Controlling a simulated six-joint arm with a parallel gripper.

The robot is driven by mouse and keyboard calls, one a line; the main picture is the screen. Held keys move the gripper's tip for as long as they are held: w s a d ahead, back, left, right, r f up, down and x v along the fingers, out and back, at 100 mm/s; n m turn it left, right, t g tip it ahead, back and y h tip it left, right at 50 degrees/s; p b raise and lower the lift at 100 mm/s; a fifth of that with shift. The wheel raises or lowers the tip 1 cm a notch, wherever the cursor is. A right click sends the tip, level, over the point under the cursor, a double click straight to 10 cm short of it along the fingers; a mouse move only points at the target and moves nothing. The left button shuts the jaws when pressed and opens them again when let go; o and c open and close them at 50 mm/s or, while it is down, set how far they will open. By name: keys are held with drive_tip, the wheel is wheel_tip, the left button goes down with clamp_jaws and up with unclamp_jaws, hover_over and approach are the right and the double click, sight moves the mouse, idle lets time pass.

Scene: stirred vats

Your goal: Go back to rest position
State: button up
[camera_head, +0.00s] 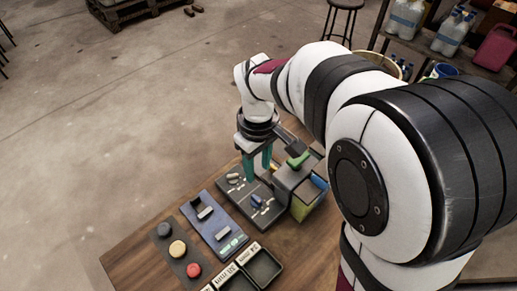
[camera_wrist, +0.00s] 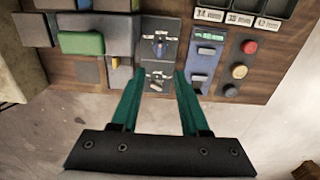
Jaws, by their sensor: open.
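My gripper (camera_head: 257,171) is open, with its two teal fingers pointing down above the far end of a dark control panel. In the wrist view its fingers (camera_wrist: 158,80) are spread, with nothing between the tips, and the panel shows beyond them. The dark panel (camera_head: 264,212) carries a blue knob (camera_head: 256,201) and a pale knob (camera_head: 234,178). My arm reaches out over the wooden table (camera_head: 135,262) from the right.
Grey block-shaped equipment with a green handle (camera_head: 298,160) stands right of the gripper. A blue switch panel (camera_head: 216,225) and a strip with grey, yellow and red buttons (camera_head: 178,249) lie left. Black trays (camera_head: 264,268) sit in front. Open floor lies beyond the table.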

drive_tip(key=shift+r, duration=0.65)
